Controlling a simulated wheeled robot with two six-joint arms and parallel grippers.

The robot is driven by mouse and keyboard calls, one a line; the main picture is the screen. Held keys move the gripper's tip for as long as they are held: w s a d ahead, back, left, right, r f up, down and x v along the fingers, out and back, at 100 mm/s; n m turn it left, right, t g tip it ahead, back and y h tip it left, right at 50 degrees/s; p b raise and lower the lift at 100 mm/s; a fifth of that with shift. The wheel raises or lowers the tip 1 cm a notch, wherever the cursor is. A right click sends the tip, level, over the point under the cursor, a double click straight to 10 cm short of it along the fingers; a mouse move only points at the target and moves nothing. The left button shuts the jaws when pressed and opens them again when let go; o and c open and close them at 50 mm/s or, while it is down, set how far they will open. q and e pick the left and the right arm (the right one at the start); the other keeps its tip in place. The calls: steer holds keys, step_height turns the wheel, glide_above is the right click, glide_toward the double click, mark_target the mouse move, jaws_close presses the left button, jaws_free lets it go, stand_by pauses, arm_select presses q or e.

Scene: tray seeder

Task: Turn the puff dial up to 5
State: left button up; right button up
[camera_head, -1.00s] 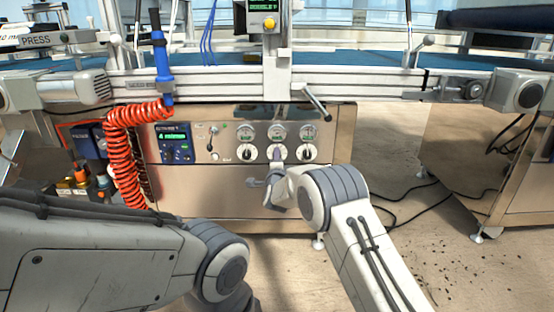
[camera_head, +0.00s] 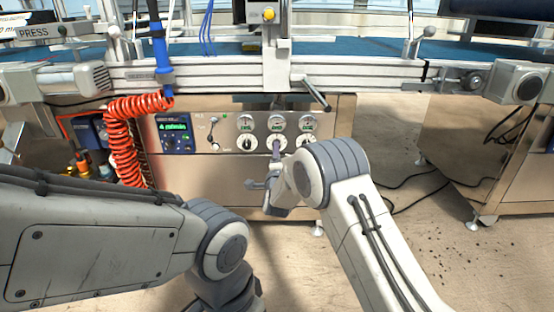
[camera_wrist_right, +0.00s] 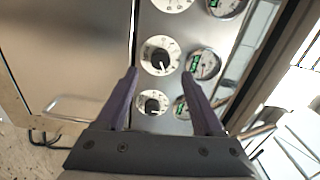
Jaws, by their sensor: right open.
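Three round white dials with black knobs sit in a row on the steel panel: a left dial (camera_head: 247,143), a middle dial (camera_head: 270,141) and a right dial (camera_head: 306,141). Their labels are too small to read, so I cannot tell which is the puff dial. My right gripper (camera_head: 277,150) is in front of the middle dial, hiding part of it. In the right wrist view my right gripper (camera_wrist_right: 159,76) is open and empty. A dial (camera_wrist_right: 160,55) shows between and just beyond its fingertips, and another dial (camera_wrist_right: 152,102) shows between the fingers. My left gripper is out of view.
Round gauges (camera_head: 277,123) with green readouts sit above the dials. A blue control box (camera_head: 174,133) with a green display is left of them. A lever (camera_head: 316,96) juts out above the panel. A coiled orange hose (camera_head: 120,140) hangs at left.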

steer(key=s+p, duration=0.1)
steer(key=s, duration=0.4)
steer(key=shift+d, duration=0.1)
